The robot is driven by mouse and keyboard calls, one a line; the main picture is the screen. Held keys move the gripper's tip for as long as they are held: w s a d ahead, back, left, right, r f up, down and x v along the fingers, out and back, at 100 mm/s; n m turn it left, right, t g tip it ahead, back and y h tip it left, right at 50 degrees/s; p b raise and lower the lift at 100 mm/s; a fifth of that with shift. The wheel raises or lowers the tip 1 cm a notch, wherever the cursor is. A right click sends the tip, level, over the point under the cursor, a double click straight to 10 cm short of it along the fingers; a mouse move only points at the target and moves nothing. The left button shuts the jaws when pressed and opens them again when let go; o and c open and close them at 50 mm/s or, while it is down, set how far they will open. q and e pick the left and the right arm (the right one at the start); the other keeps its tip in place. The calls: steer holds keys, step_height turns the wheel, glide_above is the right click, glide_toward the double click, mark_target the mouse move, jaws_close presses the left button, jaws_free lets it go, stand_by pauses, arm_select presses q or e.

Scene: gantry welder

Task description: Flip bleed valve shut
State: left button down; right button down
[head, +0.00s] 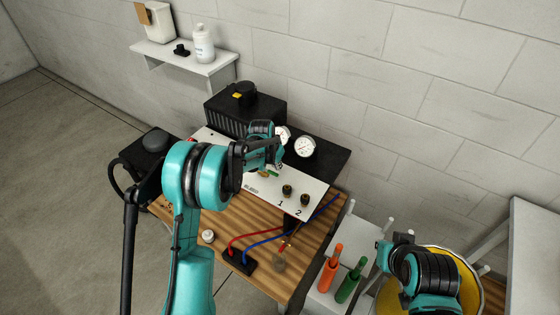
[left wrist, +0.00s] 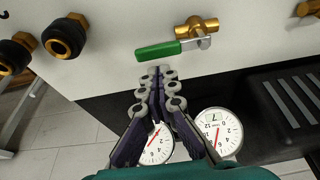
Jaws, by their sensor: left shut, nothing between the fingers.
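The bleed valve has a brass body (left wrist: 197,27) and a green lever handle (left wrist: 160,50) in the left wrist view. The handle runs to the left, roughly in line with the body. In the head view the green handle (head: 272,174) shows small on the white panel (head: 317,193). My left gripper (left wrist: 158,74) is shut and empty, its tips close to the handle's lower edge; I cannot tell whether they touch. In the head view my left gripper (head: 279,152) is partly hidden by its wrist. My right wrist is at lower right; its fingers cannot be made out.
Two gauges (head: 304,146) (left wrist: 216,132) stand behind the panel. Two brass-and-black fittings (head: 287,190) marked 1 and 2 sit on it. Red and blue cables (head: 262,239) lie on the wooden table (head: 190,220). Orange and green bottles (head: 330,268) stand at the right.

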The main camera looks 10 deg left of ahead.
arm_select(q)
steer(key=shift+s+a, duration=0.2)
steer(key=shift+s, duration=0.3)
